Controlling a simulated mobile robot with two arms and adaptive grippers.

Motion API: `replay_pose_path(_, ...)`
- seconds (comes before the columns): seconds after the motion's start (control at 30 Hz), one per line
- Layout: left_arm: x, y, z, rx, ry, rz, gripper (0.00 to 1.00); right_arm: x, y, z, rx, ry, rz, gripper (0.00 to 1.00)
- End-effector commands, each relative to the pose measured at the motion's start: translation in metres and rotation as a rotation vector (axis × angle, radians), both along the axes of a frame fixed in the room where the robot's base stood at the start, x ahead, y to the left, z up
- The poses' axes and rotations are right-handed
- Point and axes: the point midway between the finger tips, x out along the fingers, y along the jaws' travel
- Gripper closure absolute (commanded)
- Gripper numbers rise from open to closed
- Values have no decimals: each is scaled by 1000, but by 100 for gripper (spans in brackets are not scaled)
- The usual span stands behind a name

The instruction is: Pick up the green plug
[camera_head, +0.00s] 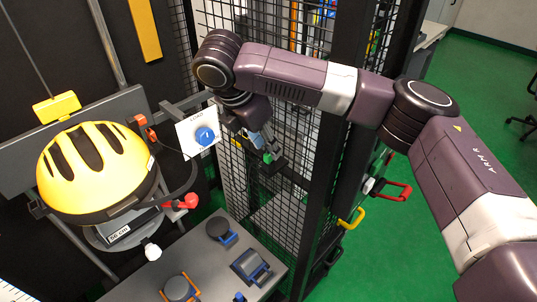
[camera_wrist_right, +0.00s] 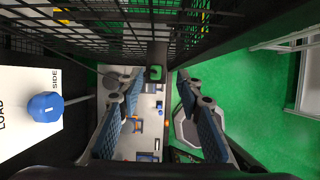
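The green plug (camera_wrist_right: 155,73) is a small green piece with a dark surround. It also shows in the head view (camera_head: 269,158), just below my right gripper (camera_head: 262,143), by the mesh cage. In the right wrist view my right gripper (camera_wrist_right: 159,83) is open, with its two blue-padded fingers spread wide. The plug appears between the fingertips, nearer the left one, with gaps on both sides and no contact visible. How far it is from the tips in depth is hard to tell. My left gripper is not in view.
Black mesh panels and posts (camera_head: 325,190) stand close around my right gripper. A white panel with a blue knob (camera_head: 205,136) is at its left, beside a yellow helmet (camera_head: 97,168). A grey table (camera_head: 215,270) with several fixtures lies below. Green floor is open at right.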

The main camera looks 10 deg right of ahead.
Motion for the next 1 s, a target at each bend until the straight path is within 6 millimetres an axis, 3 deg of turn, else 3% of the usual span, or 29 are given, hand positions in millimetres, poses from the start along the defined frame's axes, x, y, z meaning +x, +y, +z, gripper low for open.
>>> replay_pose_path(0.03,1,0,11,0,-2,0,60,2,-1,-2,-1,4,-2,67)
replay_pose_path(0.2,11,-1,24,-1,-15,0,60,8,-5,-25,-1,3,-3,67)
replay_pose_path(0.37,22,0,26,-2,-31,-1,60,10,-8,-35,0,0,-3,67)
replay_pose_path(0.57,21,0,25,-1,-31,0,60,10,-8,-36,1,0,-3,68)
replay_pose_path(0.83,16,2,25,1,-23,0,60,10,-7,-36,1,0,-3,98)
replay_pose_path(1.0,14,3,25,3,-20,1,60,10,-7,-36,2,-1,-2,100)
